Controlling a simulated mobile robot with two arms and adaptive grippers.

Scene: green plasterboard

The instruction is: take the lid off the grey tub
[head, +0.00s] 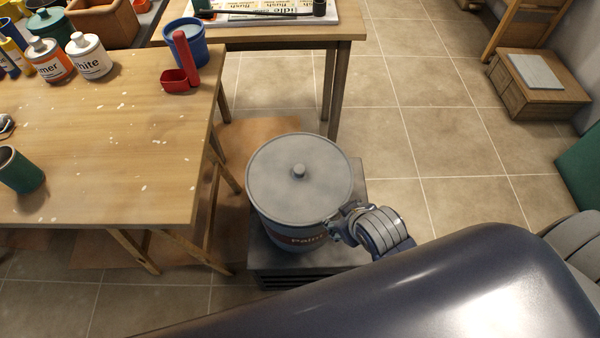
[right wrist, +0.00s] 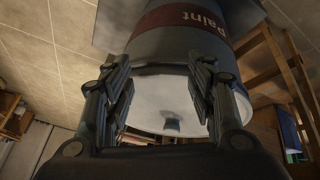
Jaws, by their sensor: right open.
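The grey tub (head: 290,238) stands upright on a dark low box, with a red band marked "Paint". Its round grey lid (head: 275,185) is on top, with a small knob (head: 299,171) in the middle. My right gripper (head: 338,226) is by the tub's front right side, near the lid's edge. In the right wrist view the picture is turned over; the open fingers (right wrist: 160,70) show to either side of the pale lid (right wrist: 165,100), with the tub (right wrist: 180,48) beyond. Nothing is held. I cannot tell whether a finger touches the tub. My left gripper is not in view.
The dark box (head: 305,257) is under the tub. A wooden table (head: 110,140) at left holds bottles, a blue bucket (head: 186,43), a red scoop (head: 181,79) and a green cup (head: 20,171). Another table (head: 290,32) stands behind.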

